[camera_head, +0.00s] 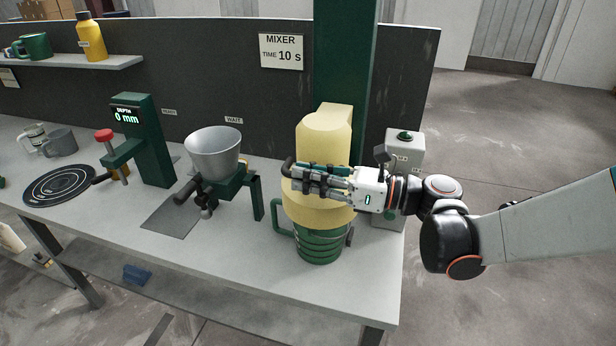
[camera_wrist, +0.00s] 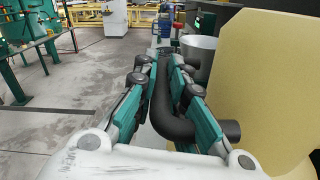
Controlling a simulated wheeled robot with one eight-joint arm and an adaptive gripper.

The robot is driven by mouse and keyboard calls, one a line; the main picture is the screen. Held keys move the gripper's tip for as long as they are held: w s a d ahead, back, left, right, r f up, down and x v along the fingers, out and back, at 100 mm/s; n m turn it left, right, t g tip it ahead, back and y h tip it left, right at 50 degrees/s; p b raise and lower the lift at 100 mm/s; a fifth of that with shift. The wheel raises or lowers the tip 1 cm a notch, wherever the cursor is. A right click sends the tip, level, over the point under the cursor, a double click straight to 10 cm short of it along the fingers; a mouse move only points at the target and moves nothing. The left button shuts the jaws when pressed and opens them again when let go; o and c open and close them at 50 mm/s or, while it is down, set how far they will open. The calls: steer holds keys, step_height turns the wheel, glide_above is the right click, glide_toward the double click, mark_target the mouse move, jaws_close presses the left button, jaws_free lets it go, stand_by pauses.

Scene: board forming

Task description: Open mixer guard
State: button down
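The mixer has a pale yellow head (camera_head: 325,135) with a wider yellow guard (camera_head: 318,212) below it, over a green ribbed vessel (camera_head: 320,246). The guard is down around the vessel's top. A bent black handle (camera_head: 287,167) sticks out at the guard's front; it also shows in the wrist view (camera_wrist: 165,112). My gripper (camera_head: 312,178) reaches across the mixer's front from the right. In the wrist view its teal fingers (camera_wrist: 160,72) stand on both sides of the handle, with a narrow gap on the left. The yellow surface (camera_wrist: 268,90) is close on the right.
A grey control box (camera_head: 404,150) with a green button stands right of the mixer. A grey bowl (camera_head: 214,150) on a green stand and a press with a depth display (camera_head: 127,116) stand to the left. The bench's front edge is clear.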

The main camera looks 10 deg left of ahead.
step_height(320, 180, up, 21)
steer(key=p, duration=1.3)
steer(key=shift+f, duration=0.15)
steer(key=c, duration=1.6)
jaws_free()
steer(key=shift+f, duration=0.1)
steer(key=shift+d, duration=0.15)
steer(key=d, duration=1.1)
steer(key=shift+s+d, duration=0.35)
steer(key=shift+s, duration=0.1)
